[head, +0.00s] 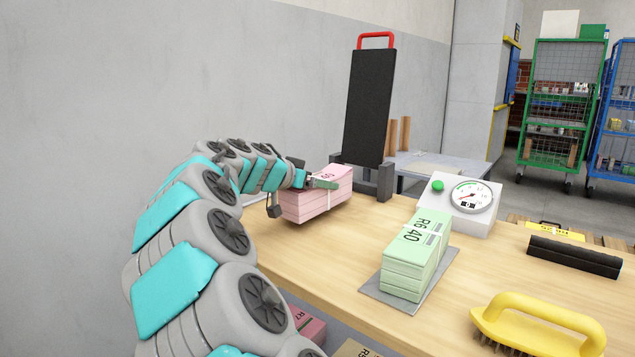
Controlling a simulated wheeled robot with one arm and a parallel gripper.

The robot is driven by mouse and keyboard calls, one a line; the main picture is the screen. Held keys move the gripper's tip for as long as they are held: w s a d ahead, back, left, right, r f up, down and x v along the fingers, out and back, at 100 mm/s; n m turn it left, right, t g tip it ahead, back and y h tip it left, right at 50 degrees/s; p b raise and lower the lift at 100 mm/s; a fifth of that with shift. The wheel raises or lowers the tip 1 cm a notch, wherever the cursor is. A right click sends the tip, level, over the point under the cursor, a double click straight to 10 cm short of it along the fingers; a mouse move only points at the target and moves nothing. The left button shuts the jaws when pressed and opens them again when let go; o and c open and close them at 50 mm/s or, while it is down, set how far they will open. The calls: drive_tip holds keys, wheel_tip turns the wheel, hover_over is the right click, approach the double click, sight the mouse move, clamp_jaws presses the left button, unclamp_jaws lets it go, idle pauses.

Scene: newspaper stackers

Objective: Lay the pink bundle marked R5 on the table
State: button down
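A pink bundle (318,204) is at the far left end of the wooden table (340,270). Its top label is partly covered and seen at a slant, so I cannot read the mark surely. My gripper (298,195) reaches it from the left, with one finger over its top and the other at its near left side; it looks shut on the bundle. I cannot tell whether the bundle's underside touches the table. Another pink bundle (309,326), marked R7, shows low down beyond the table's near edge.
A green bundle (408,265) marked R6 40 lies on a grey plate (434,292). A dial scale (460,203), a black upright board (369,108), a yellow brush (535,322) and a black bar (574,257) stand around. Bare tabletop lies between the pink and green bundles.

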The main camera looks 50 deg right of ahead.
drive_tip(key=shift+f+b, duration=0.3)
drive_tip(key=shift+f, duration=0.2)
drive_tip(key=shift+f+b, duration=0.45)
drive_tip(key=shift+f, duration=0.1)
idle(0.4)
unclamp_jaws()
